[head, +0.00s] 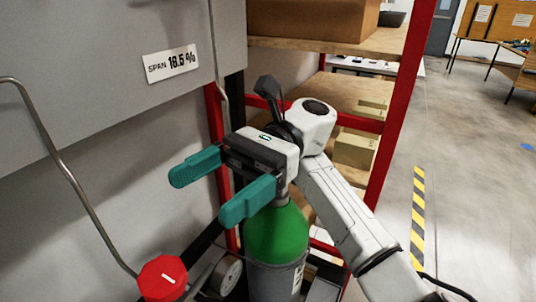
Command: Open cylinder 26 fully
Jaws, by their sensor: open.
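My gripper (222,191) is open and empty, with its two teal fingers apart and pointing left. It is in front of the grey cabinet and above the cylinder. A cylinder (277,236) with a green shoulder and a grey body stands below the gripper. Its top is partly hidden behind my gripper. A red knob (163,278) with a white mark sits at the lower left, below and left of the fingers and apart from them. A round gauge (227,275) is right of the knob. No number 26 is readable.
A grey cabinet (90,60) with a label "SPAN 18.5 %" (171,63) fills the left. A bent metal tube (65,165) runs down toward the knob. A red-framed shelf (395,110) with boxes stands close behind my arm. Open floor (470,190) lies to the right.

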